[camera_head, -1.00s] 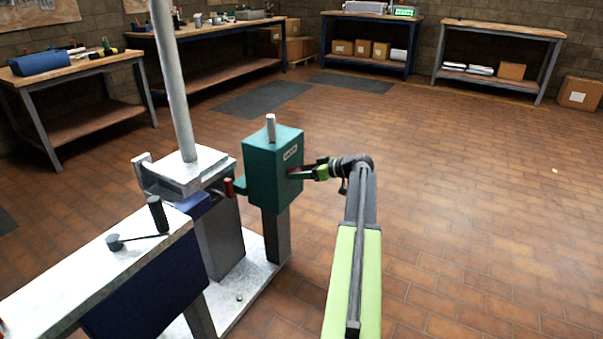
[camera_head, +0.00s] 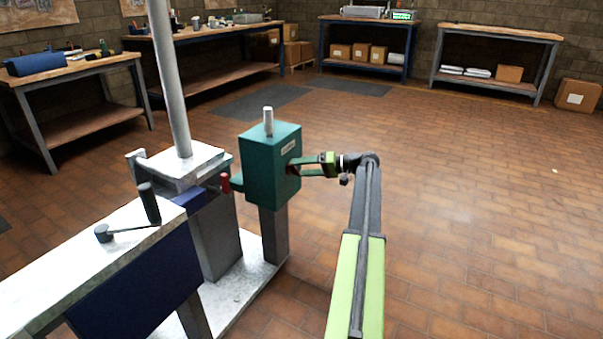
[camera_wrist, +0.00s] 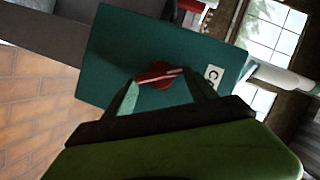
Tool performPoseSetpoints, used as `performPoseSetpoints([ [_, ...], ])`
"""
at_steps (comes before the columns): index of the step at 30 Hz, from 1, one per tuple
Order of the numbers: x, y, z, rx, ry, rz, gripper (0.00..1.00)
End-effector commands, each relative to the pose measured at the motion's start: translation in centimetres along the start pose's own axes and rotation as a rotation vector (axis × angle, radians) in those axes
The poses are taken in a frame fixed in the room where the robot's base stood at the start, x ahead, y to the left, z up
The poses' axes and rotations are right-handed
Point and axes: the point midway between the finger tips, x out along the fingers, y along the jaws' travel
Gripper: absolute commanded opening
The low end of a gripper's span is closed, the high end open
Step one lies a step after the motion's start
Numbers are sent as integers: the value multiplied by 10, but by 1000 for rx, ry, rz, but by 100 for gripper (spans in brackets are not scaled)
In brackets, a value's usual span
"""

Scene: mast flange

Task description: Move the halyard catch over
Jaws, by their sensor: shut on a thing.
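The teal box (camera_head: 265,170) stands on a grey post and bears a small white label on its right face. A round red catch (camera_wrist: 158,75) with a bar across it sits on that face; the wrist view shows it between my fingers. My gripper (camera_head: 294,168) reaches the box from the right, level with the catch. In the wrist view, its two green fingers (camera_wrist: 165,78) are at either end of the bar, shut on it. In the head view, the fingers mostly hide the catch.
A tall grey mast (camera_head: 170,85) rises from a white-topped block left of the box. A red-ended piece (camera_head: 225,182) juts out between them. A white bench (camera_head: 75,265) with a black lever (camera_head: 149,203) is at front left. The tiled floor at right is clear.

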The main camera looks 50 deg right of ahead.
Motion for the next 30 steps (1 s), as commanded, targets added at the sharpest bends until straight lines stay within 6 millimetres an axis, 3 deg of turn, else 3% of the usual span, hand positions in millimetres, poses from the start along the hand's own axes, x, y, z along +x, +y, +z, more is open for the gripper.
performPoseSetpoints([
  [1, -1, 8, 2, 38, 0, -11, 25],
  [15, 0, 11, 3, 386, 0, -156, 25],
  [30, 1, 9, 2, 523, 0, -212, 25],
])
